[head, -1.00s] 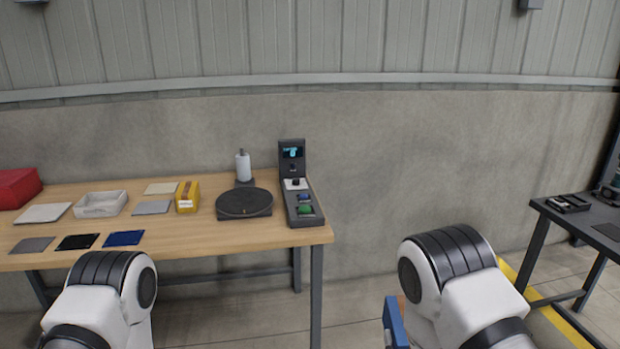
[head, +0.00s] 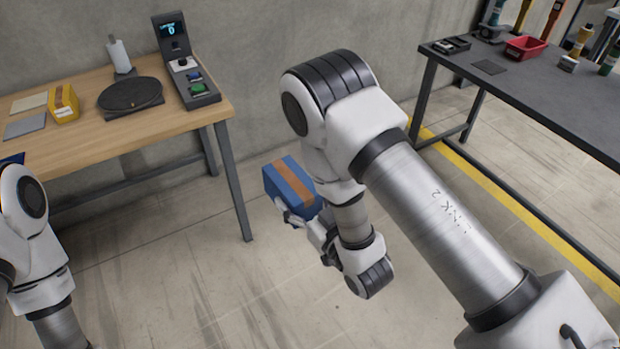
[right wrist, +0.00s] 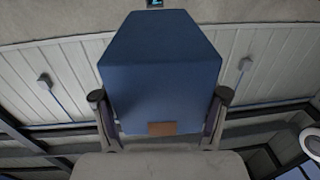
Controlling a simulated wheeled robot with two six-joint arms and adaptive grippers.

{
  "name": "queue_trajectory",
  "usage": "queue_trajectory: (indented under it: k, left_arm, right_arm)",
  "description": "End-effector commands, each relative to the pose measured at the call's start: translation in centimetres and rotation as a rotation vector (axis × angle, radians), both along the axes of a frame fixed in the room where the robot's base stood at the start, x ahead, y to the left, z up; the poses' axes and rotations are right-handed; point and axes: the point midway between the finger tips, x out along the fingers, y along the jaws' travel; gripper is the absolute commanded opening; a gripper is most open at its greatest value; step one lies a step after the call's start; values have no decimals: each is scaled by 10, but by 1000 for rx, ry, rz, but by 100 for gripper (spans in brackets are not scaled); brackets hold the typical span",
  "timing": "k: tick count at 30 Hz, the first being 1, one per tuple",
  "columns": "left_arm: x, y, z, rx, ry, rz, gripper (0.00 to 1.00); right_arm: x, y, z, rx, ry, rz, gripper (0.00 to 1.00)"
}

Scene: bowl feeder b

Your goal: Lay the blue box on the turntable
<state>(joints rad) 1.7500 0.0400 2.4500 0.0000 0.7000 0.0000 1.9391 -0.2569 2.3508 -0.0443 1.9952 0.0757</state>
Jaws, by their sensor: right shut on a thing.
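The blue box (head: 291,184) has an orange-brown band across it. My right gripper (head: 300,215) is shut on it and holds it in the air over the floor, to the right of the wooden table. In the right wrist view the blue box (right wrist: 160,75) sits between the two fingers of my right gripper (right wrist: 160,115). The turntable (head: 130,94) is a dark round disc on the wooden table, with nothing on it. My left arm shows at the lower left, but its gripper is out of view.
On the wooden table (head: 150,133), a control unit with a screen (head: 172,38) stands right of the turntable. A white bottle (head: 119,55) stands behind it and a yellow bin (head: 64,104) to its left. A dark table (head: 560,110) with a red bin (head: 525,48) is at right.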

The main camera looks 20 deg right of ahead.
Motion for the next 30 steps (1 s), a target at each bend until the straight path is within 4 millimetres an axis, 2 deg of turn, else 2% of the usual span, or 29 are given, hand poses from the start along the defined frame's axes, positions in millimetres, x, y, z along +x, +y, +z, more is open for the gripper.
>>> queue_trajectory:
  k: [3, 6, 9, 12, 17, 25, 30]
  left_arm:
    - [0, 0, 0, 0, 0, 0, 100]
    - [0, 0, 0, 0, 0, 0, 100]
    - [0, 0, 0, 0, 0, 0, 100]
    - [0, 0, 0, 0, 0, 0, 100]
    - [0, 0, 0, 0, 0, 0, 100]
    - [0, 0, 0, 0, 0, 0, 100]
    - [0, 0, 0, 0, 0, 0, 100]
  right_arm:
    - [-19, 31, 15, -1, -2, 165, 10]
    - [-33, 54, 24, -1, 0, 284, 10]
    - [-44, 70, 30, -1, -3, 368, 10]
    - [-49, 78, 33, 1, -3, 412, 10]
    - [-42, 87, 24, 7, -5, 488, 10]
    - [-13, 116, -11, 2, -7, 753, 10]
    - [-7, 122, -20, 2, -5, 835, 10]
